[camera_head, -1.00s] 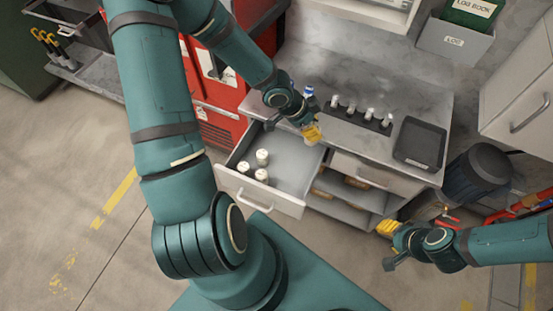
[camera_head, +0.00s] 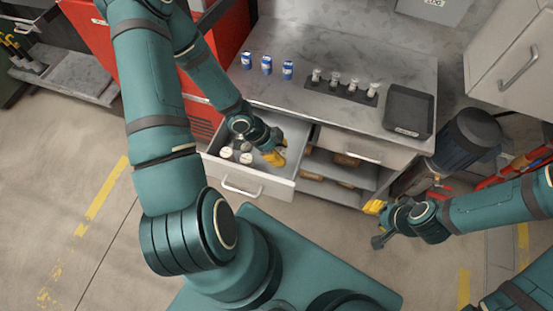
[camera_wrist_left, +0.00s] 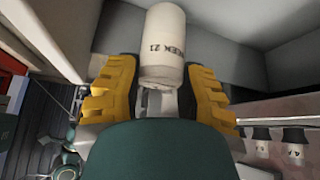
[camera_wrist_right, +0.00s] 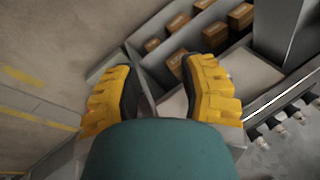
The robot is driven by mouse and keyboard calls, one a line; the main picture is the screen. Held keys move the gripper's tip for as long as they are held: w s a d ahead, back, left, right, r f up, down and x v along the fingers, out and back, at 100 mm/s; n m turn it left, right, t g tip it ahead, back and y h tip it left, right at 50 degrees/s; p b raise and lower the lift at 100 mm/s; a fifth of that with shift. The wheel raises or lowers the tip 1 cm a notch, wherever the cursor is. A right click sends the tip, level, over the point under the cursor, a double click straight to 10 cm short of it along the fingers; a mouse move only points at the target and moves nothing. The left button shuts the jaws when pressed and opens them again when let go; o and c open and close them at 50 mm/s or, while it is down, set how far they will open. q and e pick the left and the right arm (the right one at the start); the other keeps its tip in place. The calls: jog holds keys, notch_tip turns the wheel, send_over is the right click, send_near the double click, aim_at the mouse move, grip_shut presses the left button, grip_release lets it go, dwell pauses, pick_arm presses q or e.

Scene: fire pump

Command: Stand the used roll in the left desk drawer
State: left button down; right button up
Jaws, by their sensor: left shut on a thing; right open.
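The left desk drawer (camera_head: 288,188) is pulled open. Several white rolls (camera_head: 226,152) stand upright grouped in its left part. My left gripper (camera_head: 275,156) is over the drawer's right part, beside that group. It is shut on a white roll with dark printing, which shows between the yellow fingers in the left wrist view (camera_wrist_left: 164,48). In the head view the gripper mostly hides this roll; I cannot tell whether it touches the drawer floor. My right gripper (camera_head: 374,207) is open and empty near the desk's right shelves; its fingers are spread in the right wrist view (camera_wrist_right: 158,92).
On the desk top (camera_head: 350,50) stand several blue-and-white rolls (camera_head: 266,65), a black strip holding small white-topped items (camera_head: 334,79), and a black tray (camera_head: 408,111). Shelves with brown boxes (camera_head: 345,160) are right of the drawer. A dark motor (camera_head: 466,138) stands at the right.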

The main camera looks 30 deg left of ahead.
pick_arm(q)
jog(key=shift+f+b, duration=1.4)
jog(key=shift+f, duration=1.65)
pick_arm(e)
jog(key=shift+s+a+f, duration=0.1)
jog(key=shift+s+f, duration=0.2)
jog(key=shift+f, duration=0.55)
jog(key=shift+s+f, duration=0.25)
jog(key=shift+f, duration=0.55)
pick_arm(q)
jog(key=shift+f, duration=0.15)
jog(key=c, duration=0.6)
grip_release()
jog(key=shift+c, duration=0.2)
pick_arm(e)
jog(key=shift+f, duration=0.1)
pick_arm(q)
jog(key=shift+r, duration=0.25)
jog(key=p+v, duration=0.9)
jog(key=v, duration=0.3)
pick_arm(e)
notch_tip(320, 180, up, 10)
jog(key=w, duration=0.1)
jog(key=shift+w+d+f, duration=0.25)
jog(key=shift+w, duration=0.1)
